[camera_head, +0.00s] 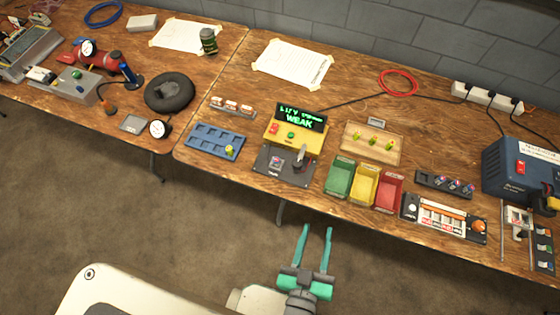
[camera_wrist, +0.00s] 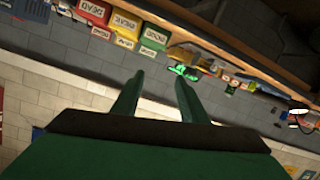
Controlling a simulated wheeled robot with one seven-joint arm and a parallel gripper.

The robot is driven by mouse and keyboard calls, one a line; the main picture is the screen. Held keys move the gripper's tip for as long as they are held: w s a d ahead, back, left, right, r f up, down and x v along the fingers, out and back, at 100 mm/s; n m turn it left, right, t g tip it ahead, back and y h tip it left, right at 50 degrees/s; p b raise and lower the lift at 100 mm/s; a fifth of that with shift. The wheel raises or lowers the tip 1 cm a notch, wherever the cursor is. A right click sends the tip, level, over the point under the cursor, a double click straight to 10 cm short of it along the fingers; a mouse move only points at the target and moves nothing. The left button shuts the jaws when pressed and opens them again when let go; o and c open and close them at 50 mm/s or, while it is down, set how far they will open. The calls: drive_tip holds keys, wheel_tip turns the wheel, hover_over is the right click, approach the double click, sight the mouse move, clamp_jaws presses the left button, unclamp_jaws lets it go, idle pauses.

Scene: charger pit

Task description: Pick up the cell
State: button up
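A small yellow-green cell (camera_head: 229,150) stands in the blue tray (camera_head: 203,139), near its right end; the tray's other pockets look empty. To the right is a yellow tester (camera_head: 296,139) with a green-lit display (camera_head: 300,117) that reads WEAK. A grey upright piece (camera_head: 301,156) is at the tester's front; I cannot tell whether it is a cell. My gripper (camera_head: 317,229) is open and empty, in front of the bench edge, well short of the tray and tester. In the wrist view, my gripper (camera_wrist: 158,76) shows two spread green fingers with nothing between them.
Green (camera_head: 339,177), yellow (camera_head: 364,185) and red (camera_head: 388,191) bins stand right of the tester. A wooden board (camera_head: 371,144) with several yellowish pegs lies behind them. A blue power box (camera_head: 520,170) stands at the far right.

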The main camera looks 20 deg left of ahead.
drive_tip(key=w+d+r+m+g+h, duration=0.15)
drive_tip(key=w+d+r+h, duration=0.35)
drive_tip(key=w, duration=0.6)
drive_tip(key=w+d+r+m+g+h, duration=0.1)
drive_tip(key=w+d+r+m+h, duration=0.15)
drive_tip(key=w+d+r, duration=0.6)
drive_tip(key=w+d+r+m+g+h, duration=0.15)
drive_tip(key=w+r+h, duration=0.25)
drive_tip(key=w, duration=0.9)
drive_tip(key=m+g+y, duration=0.4)
drive_tip(key=g+y, duration=0.7)
hover_over(277, 160)
drive_tip(key=f, duration=1.6)
drive_tip(key=shift+w+d+f, duration=0.1)
drive_tip(key=shift+d+f, duration=0.25)
drive_tip(key=shift+f, duration=0.05)
drive_tip(key=shift+a+f, duration=0.15)
drive_tip(key=shift+f, duration=0.85)
drive_tip(key=shift+a+f, duration=0.2)
drive_tip(key=shift+f, duration=0.85)
drive_tip(key=shift+a+f, duration=0.15)
drive_tip(key=shift+f, duration=0.85)
drive_tip(key=shift+d, duration=0.1)
